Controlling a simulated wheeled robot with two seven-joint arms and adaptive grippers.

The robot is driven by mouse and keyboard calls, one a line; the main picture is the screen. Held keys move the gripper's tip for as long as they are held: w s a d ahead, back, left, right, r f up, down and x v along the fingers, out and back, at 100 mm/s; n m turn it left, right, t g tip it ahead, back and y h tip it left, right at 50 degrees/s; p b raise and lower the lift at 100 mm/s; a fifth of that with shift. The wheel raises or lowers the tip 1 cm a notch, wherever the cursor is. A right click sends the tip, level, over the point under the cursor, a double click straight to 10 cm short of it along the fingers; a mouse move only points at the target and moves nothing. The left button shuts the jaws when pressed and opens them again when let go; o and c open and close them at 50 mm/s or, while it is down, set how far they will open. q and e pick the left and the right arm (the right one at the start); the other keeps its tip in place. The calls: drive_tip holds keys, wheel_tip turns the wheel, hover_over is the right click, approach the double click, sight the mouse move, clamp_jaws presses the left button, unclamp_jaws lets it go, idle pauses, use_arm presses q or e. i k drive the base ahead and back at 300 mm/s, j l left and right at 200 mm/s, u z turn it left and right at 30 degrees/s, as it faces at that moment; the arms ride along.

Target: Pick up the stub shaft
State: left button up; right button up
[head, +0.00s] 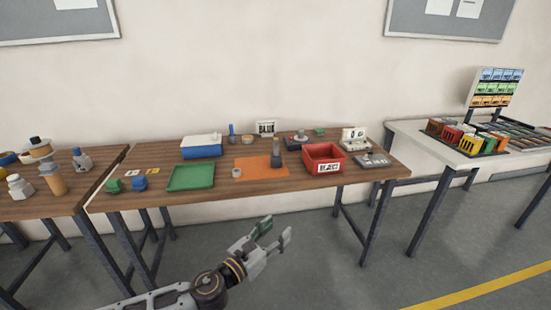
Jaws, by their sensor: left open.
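A dark grey upright post-like part (277,157) stands on the orange mat (255,165) in the middle of the wooden table; it may be the stub shaft, but at this size I cannot be sure. A small pale ring-like part (237,173) lies at the mat's left front. My left gripper (272,236) is open and empty, in front of the table and apart from everything on it. Its fingers point up and to the right. My right gripper is not in view.
On the wooden table (220,188) are a green tray (190,177), a blue-and-white box (201,146), a red bin (323,157) and a grey fixture plate (373,160). Small green and blue blocks (139,183) sit at the left. The table's front edge lies beyond my gripper.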

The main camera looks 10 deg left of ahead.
sight(277, 157)
drive_tip(key=i+j, duration=0.2)
drive_tip(key=i, duration=0.25)
drive_tip(key=i+j, duration=0.25)
drive_tip(key=i, duration=0.2)
drive_tip(key=i+j, duration=0.2)
drive_tip(key=i, duration=0.25)
